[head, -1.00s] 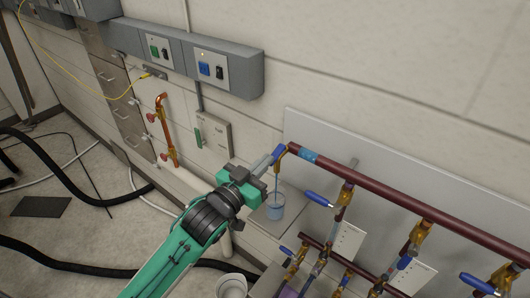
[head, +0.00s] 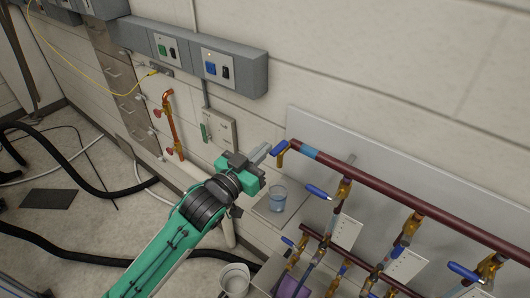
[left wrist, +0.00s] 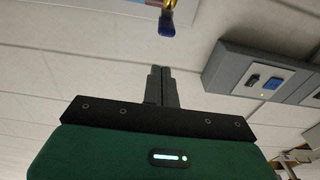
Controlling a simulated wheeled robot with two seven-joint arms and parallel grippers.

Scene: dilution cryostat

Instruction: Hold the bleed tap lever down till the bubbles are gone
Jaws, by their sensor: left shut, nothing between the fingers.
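The bleed tap (head: 292,146) sits at the left end of a dark red pipe (head: 400,193), with a blue lever (head: 280,149). A light blue section (head: 311,154) of the pipe lies just right of the tap; any bubbles in it are too small to tell. My left gripper (head: 264,151) is shut and empty, just left of the lever with a small gap. In the left wrist view the shut fingertips (left wrist: 161,70) point at the blue lever (left wrist: 166,25), clear of it. A beaker (head: 278,199) with bluish liquid stands below the tap. No stream shows. My right gripper is out of view.
More blue-handled valves (head: 319,191) hang under the pipe at the right. A grey switch box (head: 222,68) is on the wall above, and a copper pipe (head: 170,125) at the left. A white bucket (head: 234,279) stands below. Black hoses (head: 80,257) cross the floor.

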